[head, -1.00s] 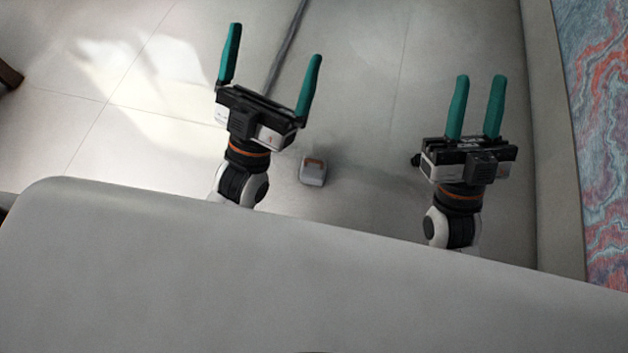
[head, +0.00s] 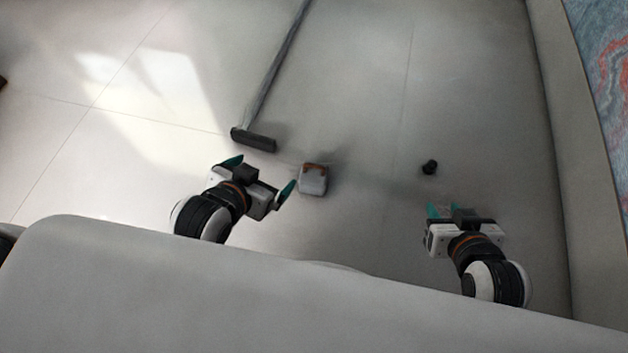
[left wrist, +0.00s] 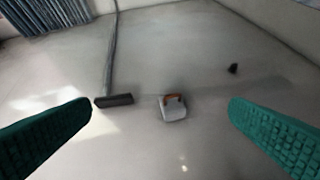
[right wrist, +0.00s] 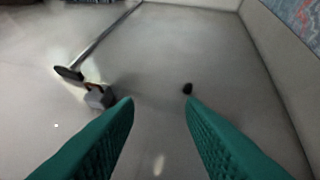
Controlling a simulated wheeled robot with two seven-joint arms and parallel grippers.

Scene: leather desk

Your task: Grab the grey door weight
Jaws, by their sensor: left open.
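The grey door weight (head: 313,182) stands on the floor near the middle of the head view, a small grey block with an orange-brown handle on top. It also shows between the fingers in the left wrist view (left wrist: 173,108) and left of the fingers in the right wrist view (right wrist: 98,97). My left gripper (head: 260,172) is open and empty, left of the weight in the head view, with its right finger close beside it; I cannot tell the height gap. My right gripper (head: 442,210) is empty with its fingers apart, well to the right of the weight.
A broom-like tool (head: 256,139) with a long handle lies behind and left of the weight. A small black object (head: 429,167) is on the floor to the right. A grey wall or panel (head: 565,150) borders the right side. Floor between is clear.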

